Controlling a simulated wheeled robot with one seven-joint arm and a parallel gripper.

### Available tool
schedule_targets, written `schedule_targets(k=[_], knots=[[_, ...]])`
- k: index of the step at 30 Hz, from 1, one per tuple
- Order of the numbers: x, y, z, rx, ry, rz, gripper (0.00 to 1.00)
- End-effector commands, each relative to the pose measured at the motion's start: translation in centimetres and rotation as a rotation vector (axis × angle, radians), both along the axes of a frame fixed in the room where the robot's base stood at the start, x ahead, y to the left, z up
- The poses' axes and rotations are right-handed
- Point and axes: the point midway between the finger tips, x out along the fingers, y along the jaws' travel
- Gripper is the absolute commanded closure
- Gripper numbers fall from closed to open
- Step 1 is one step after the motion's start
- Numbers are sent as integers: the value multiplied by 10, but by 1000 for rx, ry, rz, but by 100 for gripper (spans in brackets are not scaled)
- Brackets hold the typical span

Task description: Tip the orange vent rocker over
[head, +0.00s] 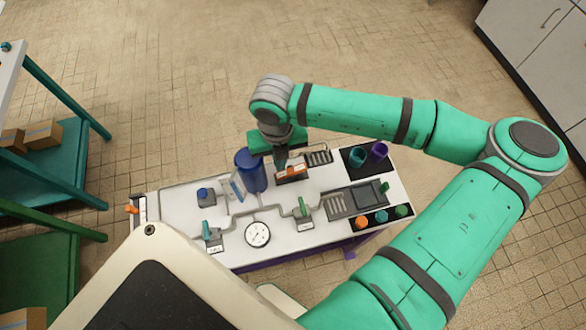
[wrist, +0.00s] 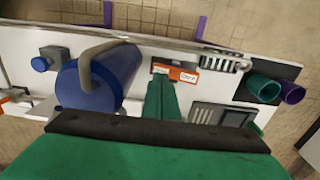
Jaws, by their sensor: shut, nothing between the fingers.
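The orange vent rocker (head: 292,171) sits in a dark housing on the white panel table, right of the blue cylinder. In the wrist view the orange rocker (wrist: 184,75) carries a white label and lies just beyond my fingertips. My gripper (head: 281,164) points down at the rocker's left part in the head view. In the wrist view my green fingers (wrist: 162,85) are together with nothing between them, and their tips overlap the rocker's near edge. I cannot tell whether they touch it. The rocker's tilt is hard to make out.
The blue cylinder (head: 250,170) with a grey pipe stands close left of my gripper. A vent grille (head: 318,156) lies behind right, and teal (head: 357,157) and purple (head: 379,150) cups stand farther right.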

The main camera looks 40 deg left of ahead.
Motion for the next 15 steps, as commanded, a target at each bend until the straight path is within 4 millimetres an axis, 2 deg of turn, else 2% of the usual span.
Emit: schedule_targets(k=[15], knots=[[0, -1, 40, -1, -1, 0, 100]])
